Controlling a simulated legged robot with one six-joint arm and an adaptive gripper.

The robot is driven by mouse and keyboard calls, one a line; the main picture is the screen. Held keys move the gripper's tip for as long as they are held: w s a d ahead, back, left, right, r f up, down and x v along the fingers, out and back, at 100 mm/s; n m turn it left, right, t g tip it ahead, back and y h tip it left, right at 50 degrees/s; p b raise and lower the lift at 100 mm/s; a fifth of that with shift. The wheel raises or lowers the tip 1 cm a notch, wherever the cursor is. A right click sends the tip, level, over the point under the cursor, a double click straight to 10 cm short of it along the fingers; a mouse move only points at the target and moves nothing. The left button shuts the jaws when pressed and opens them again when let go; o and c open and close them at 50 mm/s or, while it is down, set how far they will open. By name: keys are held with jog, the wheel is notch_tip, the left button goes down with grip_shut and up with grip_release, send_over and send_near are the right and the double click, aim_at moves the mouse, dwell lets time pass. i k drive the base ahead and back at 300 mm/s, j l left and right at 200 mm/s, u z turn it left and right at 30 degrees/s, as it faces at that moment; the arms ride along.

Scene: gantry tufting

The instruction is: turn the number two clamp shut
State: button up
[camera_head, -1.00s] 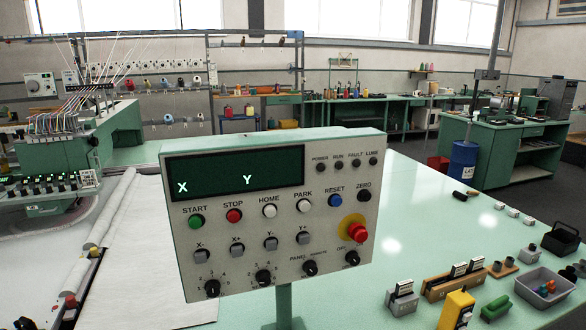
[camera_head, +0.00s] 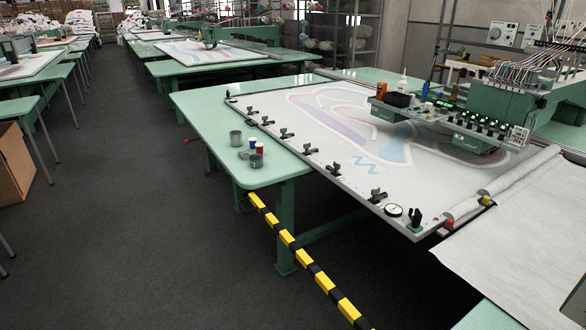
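Several small black clamps sit in a row along the near edge of the white stretched cloth frame (camera_head: 330,182). The rest of the row runs away to the far left corner. No numbers are readable on them, so I cannot tell which is number two or which are open or shut. My gripper is not in view.
A round dial gauge (camera_head: 394,210) sits near the frame's right corner. A yellow-black striped bar (camera_head: 288,238) crosses low in front. The tufting head (camera_head: 495,125) stands over the cloth.

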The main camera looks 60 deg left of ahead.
aim_at(337, 166)
jog(key=u, duration=2.05)
jog(key=i+j+z, duration=0.1)
jog(key=i+j, duration=0.5)
jog(key=i, duration=0.3)
jog(key=i+j, duration=0.65)
jog(key=i, duration=0.25)
jog(key=i+j+z, duration=0.15)
jog(key=i+j, duration=0.5)
jog(key=i, duration=0.25)
